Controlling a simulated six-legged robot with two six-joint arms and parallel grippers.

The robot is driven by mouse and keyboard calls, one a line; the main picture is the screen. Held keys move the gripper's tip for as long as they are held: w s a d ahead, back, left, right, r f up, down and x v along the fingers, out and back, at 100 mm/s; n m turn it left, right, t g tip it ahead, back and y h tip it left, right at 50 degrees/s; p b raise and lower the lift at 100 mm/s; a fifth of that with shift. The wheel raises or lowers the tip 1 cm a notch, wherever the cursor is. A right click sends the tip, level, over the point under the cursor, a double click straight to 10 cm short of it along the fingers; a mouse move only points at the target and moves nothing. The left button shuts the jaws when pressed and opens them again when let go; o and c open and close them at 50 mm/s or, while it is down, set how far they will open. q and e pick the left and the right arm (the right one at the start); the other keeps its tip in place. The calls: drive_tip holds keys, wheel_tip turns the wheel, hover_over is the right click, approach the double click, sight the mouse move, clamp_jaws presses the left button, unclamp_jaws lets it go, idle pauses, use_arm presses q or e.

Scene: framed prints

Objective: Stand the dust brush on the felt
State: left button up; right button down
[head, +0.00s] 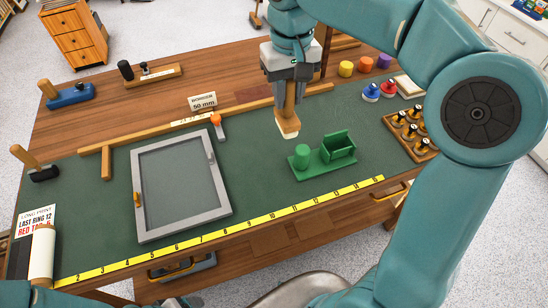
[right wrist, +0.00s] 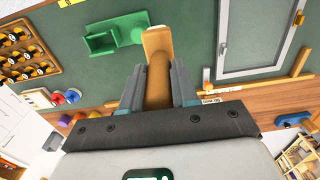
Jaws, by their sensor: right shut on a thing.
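The dust brush (head: 288,127) has a brown wooden handle and a pale bristle end. My right gripper (head: 289,88) is shut on its handle, with the bristle end pointing down over the green felt (head: 260,190). In the right wrist view the handle (right wrist: 158,88) lies between the two fingers and the bristle end (right wrist: 157,40) reaches out beyond them. I cannot tell whether the bristles touch the felt. Part of the handle is hidden by the fingers. My left gripper is not visible; only teal parts of my arm show at the bottom left edge.
A grey frame (head: 139,205) lies left of the brush. A green holder (head: 322,168) with a cup and box stands close at right front. A wooden rail (head: 255,104) runs behind. A bottle rack (head: 408,130) and coloured pots (head: 365,65) are right. A yellow ruler (head: 220,233) lines the front.

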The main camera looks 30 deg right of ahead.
wheel_tip(320, 180, down, 20)
drive_tip(key=shift+a, duration=0.35)
drive_tip(key=shift+r, duration=0.1)
drive_tip(key=shift+b, duration=0.35)
drive_tip(key=c, duration=0.9)
unclamp_jaws()
drive_tip(key=shift+f, duration=0.2)
drive_tip(key=shift+o, duration=0.2)
